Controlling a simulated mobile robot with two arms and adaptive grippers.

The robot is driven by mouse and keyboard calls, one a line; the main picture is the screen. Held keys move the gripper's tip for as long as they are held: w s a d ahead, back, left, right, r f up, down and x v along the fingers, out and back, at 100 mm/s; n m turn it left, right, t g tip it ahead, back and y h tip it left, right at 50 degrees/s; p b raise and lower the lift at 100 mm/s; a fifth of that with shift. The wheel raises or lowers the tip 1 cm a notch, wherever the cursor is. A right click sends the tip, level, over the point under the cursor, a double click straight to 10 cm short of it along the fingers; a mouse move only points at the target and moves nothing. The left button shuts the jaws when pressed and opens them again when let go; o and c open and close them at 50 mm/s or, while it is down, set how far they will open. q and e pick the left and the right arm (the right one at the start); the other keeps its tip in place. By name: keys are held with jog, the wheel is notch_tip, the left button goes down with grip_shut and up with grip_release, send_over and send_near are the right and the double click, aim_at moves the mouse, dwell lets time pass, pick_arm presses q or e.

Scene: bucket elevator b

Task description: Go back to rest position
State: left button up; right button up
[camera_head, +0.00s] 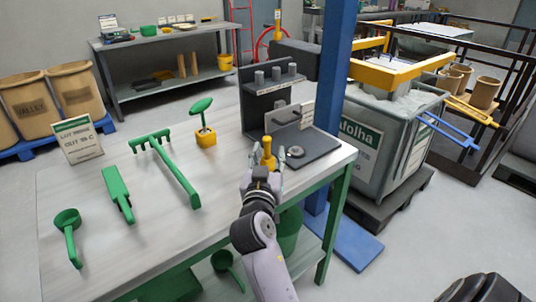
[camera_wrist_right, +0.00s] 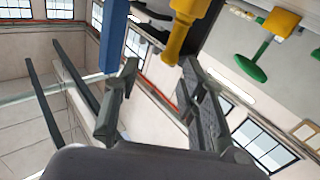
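My right gripper (camera_head: 264,172) is at the front edge of the workbench (camera_head: 225,205), just below a yellow handle-like piece (camera_head: 267,152) beside a dark grey stand (camera_head: 310,150). In the right wrist view the two fingers of the gripper (camera_wrist_right: 160,66) are spread with a gap between them. The yellow piece (camera_wrist_right: 184,35) lies beyond the fingertips, near the right finger, and nothing is clearly held. My left gripper is not in view.
Green tools lie on the bench: a scoop (camera_head: 68,222), a flat tool (camera_head: 118,190) and a rake (camera_head: 172,170). A green paddle stands in a yellow block (camera_head: 206,138). A blue post (camera_head: 333,90) and a grey bin (camera_head: 385,135) stand to the right.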

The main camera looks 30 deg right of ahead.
aim_at(267, 142)
jog(key=shift+a+f+y, duration=0.3)
jog(key=shift+a+f, duration=0.6)
jog(key=shift+a, duration=0.05)
jog(key=x, duration=0.8)
jog(key=shift+s+d+r, duration=0.1)
jog(key=shift+r, duration=0.05)
jog(key=shift+d+r+p, duration=0.15)
jog(key=shift+r+p, duration=0.2)
jog(key=shift+r, duration=0.25)
jog(key=shift+p, duration=0.3)
